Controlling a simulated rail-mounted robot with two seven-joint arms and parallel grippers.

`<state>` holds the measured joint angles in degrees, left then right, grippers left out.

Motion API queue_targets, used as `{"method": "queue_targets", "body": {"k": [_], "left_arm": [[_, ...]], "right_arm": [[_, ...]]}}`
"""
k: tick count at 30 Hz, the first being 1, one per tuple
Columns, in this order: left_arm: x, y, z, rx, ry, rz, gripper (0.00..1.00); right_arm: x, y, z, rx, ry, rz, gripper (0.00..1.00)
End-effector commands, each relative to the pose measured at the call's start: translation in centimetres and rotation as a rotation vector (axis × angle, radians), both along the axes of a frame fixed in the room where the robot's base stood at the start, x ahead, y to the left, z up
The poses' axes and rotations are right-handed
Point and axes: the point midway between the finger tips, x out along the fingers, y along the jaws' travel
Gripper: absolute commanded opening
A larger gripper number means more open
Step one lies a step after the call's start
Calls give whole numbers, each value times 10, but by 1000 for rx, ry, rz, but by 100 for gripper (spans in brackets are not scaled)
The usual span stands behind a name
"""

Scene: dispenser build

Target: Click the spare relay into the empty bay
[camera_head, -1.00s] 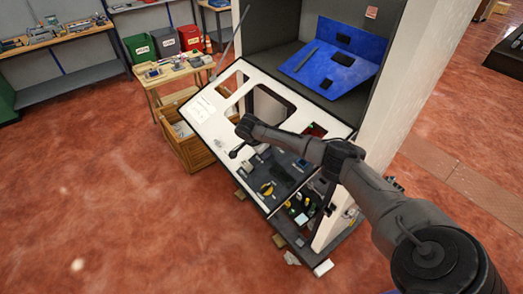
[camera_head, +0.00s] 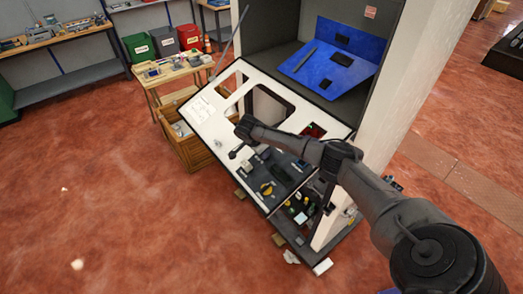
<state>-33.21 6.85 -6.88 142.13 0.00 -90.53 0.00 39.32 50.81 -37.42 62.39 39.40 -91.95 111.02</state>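The dispenser cabinet (camera_head: 295,25) stands open, with its white panel (camera_head: 205,112) tilted out in front. A dark section (camera_head: 281,187) of the panel carries several small parts, including a yellow curved one (camera_head: 266,189). My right arm comes in from the lower right and crosses over the panel. My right gripper (camera_head: 235,154) is a small dark shape low over the panel, left of the dark section. Its fingers are too small to tell open from shut, or whether it holds anything. I cannot pick out the spare relay or the empty bay. My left gripper is out of view.
A blue board (camera_head: 325,55) with black parts leans inside the cabinet. A wooden table (camera_head: 170,75) with small items and a wooden crate (camera_head: 197,150) stand left of the panel. Coloured bins (camera_head: 165,41) are behind.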

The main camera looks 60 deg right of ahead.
Motion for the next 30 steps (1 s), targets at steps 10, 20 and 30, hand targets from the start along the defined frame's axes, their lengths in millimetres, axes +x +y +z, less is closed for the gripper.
{"method": "queue_targets", "body": {"k": [10, 20, 30], "left_arm": [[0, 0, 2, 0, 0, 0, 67], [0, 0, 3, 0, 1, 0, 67], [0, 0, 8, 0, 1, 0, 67]], "right_arm": [[0, 0, 0, 1, 0, 0, 9], [0, 0, 0, 1, -1, -1, 9], [0, 0, 1, 1, -1, -1, 9]]}}
